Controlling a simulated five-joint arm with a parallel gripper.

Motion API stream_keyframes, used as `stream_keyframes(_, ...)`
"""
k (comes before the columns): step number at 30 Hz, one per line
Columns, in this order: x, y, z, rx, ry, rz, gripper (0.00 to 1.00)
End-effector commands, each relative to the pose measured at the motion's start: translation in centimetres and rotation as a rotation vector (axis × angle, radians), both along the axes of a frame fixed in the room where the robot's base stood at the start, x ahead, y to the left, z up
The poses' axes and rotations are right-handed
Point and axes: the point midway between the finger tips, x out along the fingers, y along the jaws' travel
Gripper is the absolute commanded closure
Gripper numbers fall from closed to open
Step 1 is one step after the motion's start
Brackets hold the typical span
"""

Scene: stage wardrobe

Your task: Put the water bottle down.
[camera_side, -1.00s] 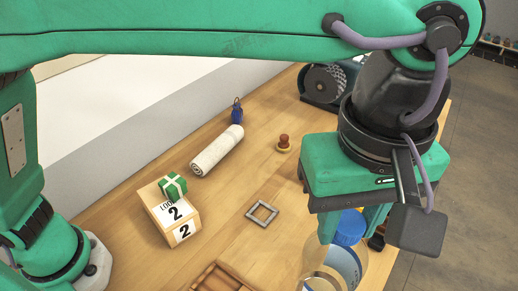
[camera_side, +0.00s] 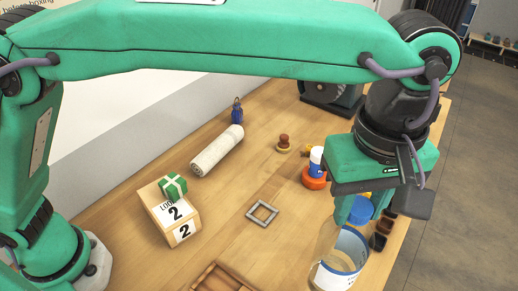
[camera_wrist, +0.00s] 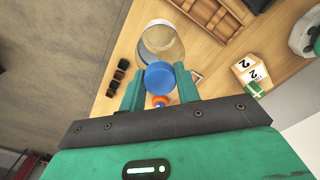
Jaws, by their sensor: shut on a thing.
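The water bottle (camera_side: 341,262) is clear, with a white-and-blue label and a blue cap, and stands roughly upright below my gripper. My gripper (camera_side: 353,211) is shut on its upper end. In the wrist view my gripper (camera_wrist: 160,88) has one green finger on each side of the cap, and the clear bottle (camera_wrist: 163,42) extends beyond it. The bottle's base is near the lower picture edge in the side view. I cannot tell whether it touches the wooden table (camera_side: 235,225).
A grey square frame (camera_side: 262,213) and a wooden tray (camera_side: 218,278) lie left of the bottle. A numbered box (camera_side: 172,215) is farther left. An orange round item (camera_side: 315,178) and small dark bins (camera_side: 381,238) are close to my gripper. Bare table lies around the frame.

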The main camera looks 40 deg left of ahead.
Motion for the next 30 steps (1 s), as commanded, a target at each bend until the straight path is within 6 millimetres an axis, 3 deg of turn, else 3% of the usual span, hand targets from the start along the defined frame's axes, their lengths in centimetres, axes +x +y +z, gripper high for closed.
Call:
stream_keyframes(6,3.0,0.3,-1.5,-0.004,-0.003,0.002,1.00)
stream_keyframes(12,4.5,0.5,-2.4,-0.006,-0.004,0.001,1.00)
stream_keyframes(23,4.8,0.5,-2.9,-0.005,-0.004,-0.001,1.00)
stream_keyframes(30,4.8,0.6,-4.9,-0.004,-0.002,0.000,1.00)
